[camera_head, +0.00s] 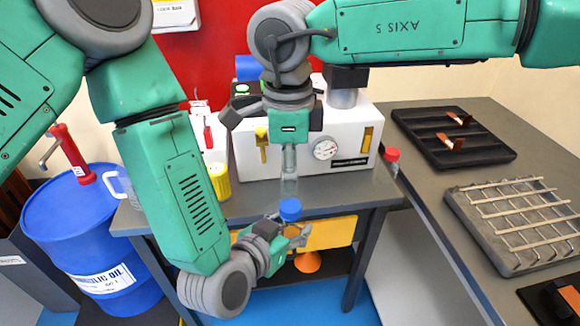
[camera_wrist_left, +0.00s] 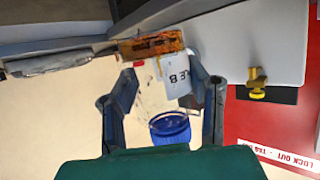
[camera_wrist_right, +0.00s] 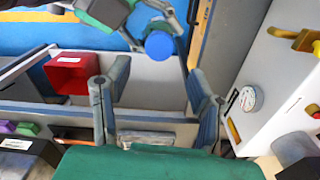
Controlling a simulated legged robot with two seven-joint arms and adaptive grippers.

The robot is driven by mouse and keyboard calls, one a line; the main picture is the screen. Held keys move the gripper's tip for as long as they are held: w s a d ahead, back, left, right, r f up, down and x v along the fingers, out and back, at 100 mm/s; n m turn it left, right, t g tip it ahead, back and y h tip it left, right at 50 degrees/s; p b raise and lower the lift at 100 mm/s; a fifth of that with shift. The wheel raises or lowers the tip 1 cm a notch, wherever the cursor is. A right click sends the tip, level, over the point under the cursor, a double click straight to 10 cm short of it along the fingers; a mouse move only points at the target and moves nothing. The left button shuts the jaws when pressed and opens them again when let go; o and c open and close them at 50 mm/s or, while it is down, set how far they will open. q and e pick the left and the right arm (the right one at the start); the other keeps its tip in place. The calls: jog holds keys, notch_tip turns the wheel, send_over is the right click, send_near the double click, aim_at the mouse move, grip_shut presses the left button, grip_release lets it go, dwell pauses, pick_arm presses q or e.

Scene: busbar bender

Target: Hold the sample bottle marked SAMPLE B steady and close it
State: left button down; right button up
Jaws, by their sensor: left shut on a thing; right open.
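The sample bottle (camera_wrist_left: 180,78) is clear, with a white label ending in "LE B" and amber stuff at its far end. A blue cap (camera_head: 290,209) is at its top; I cannot tell how tightly it sits. The cap also shows in the left wrist view (camera_wrist_left: 170,128) and the right wrist view (camera_wrist_right: 160,45). My left gripper (camera_head: 285,236) is shut on the bottle, in front of the bench; its fingers hide most of the bottle in the head view. My right gripper (camera_head: 289,182) is open and empty, fingers pointing down, above and apart from the cap.
A white machine with a gauge (camera_head: 326,149) stands behind the grippers. A red cap (camera_head: 391,155) and a yellow container (camera_head: 219,181) flank it. The right bench holds a black tray (camera_head: 485,152) and a metal rack (camera_head: 462,207). An orange funnel (camera_head: 307,262) is below. A blue drum (camera_head: 70,225) stands left.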

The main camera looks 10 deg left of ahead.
aim_at(290, 205)
jog(key=shift+r+n, duration=0.1)
jog(key=shift+n, duration=0.7)
jog(key=shift+f, duration=4.05)
grip_shut()
jog(key=shift+m, duration=0.4)
jog(key=shift+o, duration=0.8)
grip_release()
jog(key=shift+r, duration=0.1)
